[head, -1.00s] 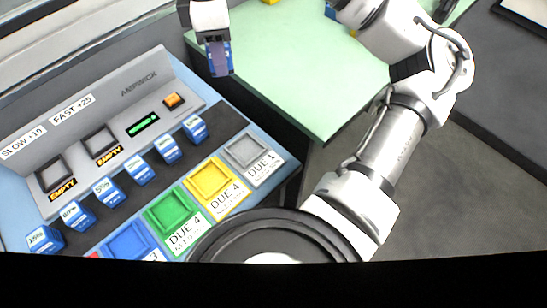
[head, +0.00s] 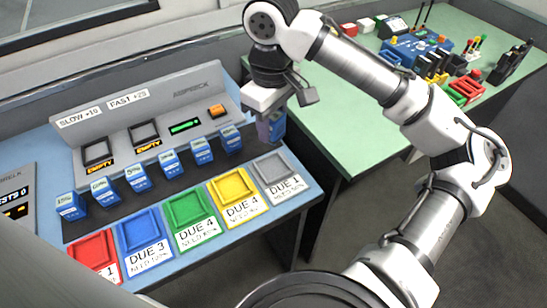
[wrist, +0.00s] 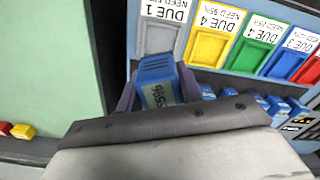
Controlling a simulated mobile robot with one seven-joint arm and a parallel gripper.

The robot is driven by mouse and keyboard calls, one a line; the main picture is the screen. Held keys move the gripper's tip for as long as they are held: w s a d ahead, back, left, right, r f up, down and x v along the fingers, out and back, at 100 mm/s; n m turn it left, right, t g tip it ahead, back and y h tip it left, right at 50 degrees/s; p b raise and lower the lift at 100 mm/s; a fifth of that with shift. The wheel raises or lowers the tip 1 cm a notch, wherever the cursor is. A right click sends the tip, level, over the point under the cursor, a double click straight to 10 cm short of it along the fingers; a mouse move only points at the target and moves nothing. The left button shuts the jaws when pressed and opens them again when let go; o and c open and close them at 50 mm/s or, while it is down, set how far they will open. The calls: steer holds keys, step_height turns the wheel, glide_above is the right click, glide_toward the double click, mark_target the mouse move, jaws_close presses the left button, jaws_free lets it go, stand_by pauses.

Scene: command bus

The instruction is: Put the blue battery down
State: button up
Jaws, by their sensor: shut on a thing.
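My gripper (head: 269,130) is shut on a blue battery (head: 278,122) at the right end of the charging console (head: 190,90). In the wrist view the blue battery (wrist: 157,72) sits between the fingers of my gripper (wrist: 153,98), its pale label partly hidden by the gripper body. It appears held above the surface, near the grey pad (head: 273,168) marked DUE 1; the exact height I cannot tell. Several other blue batteries stand in a row on the dark strip, the rightmost (head: 231,139) just left of my gripper.
Red (head: 92,254), blue (head: 141,229), green (head: 190,207) and yellow (head: 232,187) pads line the console's front. Two charger slots (head: 97,152) (head: 145,133) are marked EMPTY. A green table (head: 330,125) stands to the right, with tools and bins at its far end.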

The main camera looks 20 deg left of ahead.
mark_target(272, 170)
step_height(272, 170, down, 11)
steer(key=shift+r, duration=0.15)
stand_by(0.4)
steer(key=shift+s+d+f+b, duration=0.1)
steer(key=shift+s+f+b, duration=0.15)
steer(key=shift+f, duration=0.35)
steer(key=o, duration=1)
steer(key=shift+o, duration=0.4)
steer(key=shift+w+r, duration=0.15)
steer(key=shift+r, duration=0.6)
step_height(272, 170, up, 12)
steer(key=shift+f+p, duration=0.15)
steer(key=shift+p, duration=0.15)
